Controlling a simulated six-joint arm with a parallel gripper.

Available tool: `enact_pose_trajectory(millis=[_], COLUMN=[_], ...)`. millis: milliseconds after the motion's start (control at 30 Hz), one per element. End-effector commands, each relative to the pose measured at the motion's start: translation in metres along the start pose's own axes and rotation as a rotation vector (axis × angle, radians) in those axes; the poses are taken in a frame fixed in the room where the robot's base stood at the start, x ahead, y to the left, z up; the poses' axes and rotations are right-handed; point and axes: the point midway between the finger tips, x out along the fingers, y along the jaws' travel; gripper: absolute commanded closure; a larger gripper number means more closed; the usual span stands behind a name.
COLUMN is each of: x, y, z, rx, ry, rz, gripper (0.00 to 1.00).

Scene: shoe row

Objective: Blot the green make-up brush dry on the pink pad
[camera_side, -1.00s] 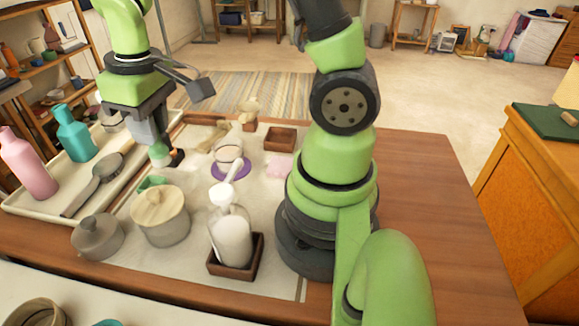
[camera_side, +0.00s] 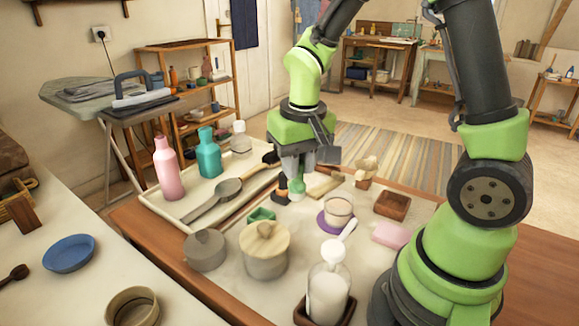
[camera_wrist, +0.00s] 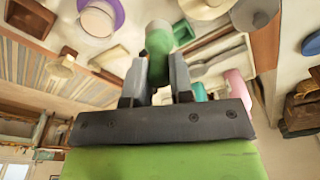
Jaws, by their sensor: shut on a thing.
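My gripper (camera_side: 296,172) is shut on the green make-up brush (camera_side: 297,186), whose green part shows below the fingers in the side view. In the wrist view the brush (camera_wrist: 158,42) shows green and pale between the two fingers (camera_wrist: 160,75); its upper part is hidden by the gripper. The pink pad (camera_side: 391,234) lies flat on the pale mat, to the right of my gripper and apart from it. Whether the brush's lower end touches anything is hard to tell.
A black and orange object (camera_side: 282,190) stands close beside the brush. A glass on a purple coaster (camera_side: 336,221) and a brown tray (camera_side: 392,205) are near the pad. A lidded pot (camera_side: 264,252) and a pump bottle (camera_side: 328,290) stand in front. A cream tray (camera_side: 160,205) lies left.

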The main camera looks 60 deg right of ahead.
Motion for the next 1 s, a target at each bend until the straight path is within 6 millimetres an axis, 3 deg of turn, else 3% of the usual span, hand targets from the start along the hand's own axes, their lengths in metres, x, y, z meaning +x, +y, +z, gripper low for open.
enact_pose_trajectory(millis=[467, 800, 1000], x=[0.015, 0.022, 0.025], y=[0.087, 0.15, 0.177], z=[0.012, 0.047, 0.074], rx=[1.216, 2.31, 2.948], ry=[-0.002, -0.002, -0.002], rz=[0.15, 0.283, 0.36], gripper=[1.0, 1.0, 1.0])
